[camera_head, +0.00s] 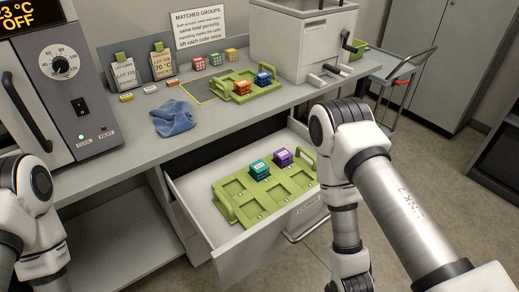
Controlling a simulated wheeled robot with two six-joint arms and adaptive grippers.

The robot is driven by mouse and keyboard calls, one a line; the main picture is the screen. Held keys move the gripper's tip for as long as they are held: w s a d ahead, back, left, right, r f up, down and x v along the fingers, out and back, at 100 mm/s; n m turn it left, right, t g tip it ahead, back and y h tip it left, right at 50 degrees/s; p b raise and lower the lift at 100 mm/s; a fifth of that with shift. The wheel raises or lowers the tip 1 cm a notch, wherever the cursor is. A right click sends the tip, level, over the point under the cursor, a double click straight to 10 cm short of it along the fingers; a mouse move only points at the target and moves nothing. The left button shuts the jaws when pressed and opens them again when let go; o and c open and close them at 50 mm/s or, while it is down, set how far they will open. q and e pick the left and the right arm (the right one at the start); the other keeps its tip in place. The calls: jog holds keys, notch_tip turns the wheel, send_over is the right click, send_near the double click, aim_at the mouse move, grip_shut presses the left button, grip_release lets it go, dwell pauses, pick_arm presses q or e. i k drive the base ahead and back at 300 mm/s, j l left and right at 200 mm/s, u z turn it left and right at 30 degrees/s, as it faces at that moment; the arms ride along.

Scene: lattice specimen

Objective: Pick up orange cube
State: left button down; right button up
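The orange cube (243,87) sits on the left part of a small green tray (265,90) on the bench top. A blue cube (262,79) sits beside it on the same tray, to its right. Neither of my grippers shows. My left arm is at the left edge and runs out at the bottom. My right arm is on the right, with its lower links running down past the bottom edge, clear of the orange cube.
An open drawer (185,184) below the bench holds a green tray (230,191) with a teal cube (260,170) and a purple cube (283,157). A blue cloth (173,118), several patterned cubes (215,58) and a grey machine (300,40) stand on the bench.

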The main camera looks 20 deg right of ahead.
aim_at(241, 85)
jog(key=i+l+u, duration=0.1)
jog(key=l+u, duration=0.2)
jog(key=l, duration=0.35)
jog(key=l+u, duration=0.25)
jog(key=l, duration=0.45)
jog(key=l+u, duration=0.3)
jog(key=l, duration=0.35)
jog(key=k+l+u, duration=0.25)
jog(key=l, duration=0.4)
jog(key=i, duration=0.1)
